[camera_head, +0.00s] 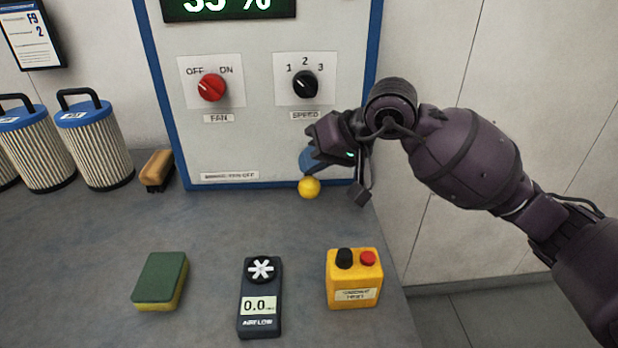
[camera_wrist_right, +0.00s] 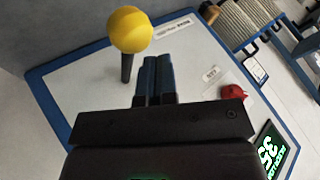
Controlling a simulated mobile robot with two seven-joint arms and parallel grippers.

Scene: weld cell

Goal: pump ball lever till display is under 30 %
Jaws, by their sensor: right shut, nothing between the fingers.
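The ball lever has a yellow ball (camera_head: 309,187) at the lower right of the blue-framed panel. In the right wrist view the yellow ball (camera_wrist_right: 130,30) sits on a dark rod, left of and beyond my fingertips. My right gripper (camera_head: 311,161) is just above the ball in the head view, its fingers shut and empty. In the right wrist view the blue fingers (camera_wrist_right: 153,76) lie together, apart from the ball. The display (camera_head: 229,8) is cut off at the top of the head view; its green digits look like 35 %. My left gripper is not in view.
A red fan knob (camera_head: 211,87) and a black speed knob (camera_head: 305,84) are on the panel. A sponge (camera_head: 160,280), an airflow meter (camera_head: 260,298) and a yellow button box (camera_head: 354,277) lie on the bench. A brush (camera_head: 157,169) and filter cartridges (camera_head: 95,143) stand left.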

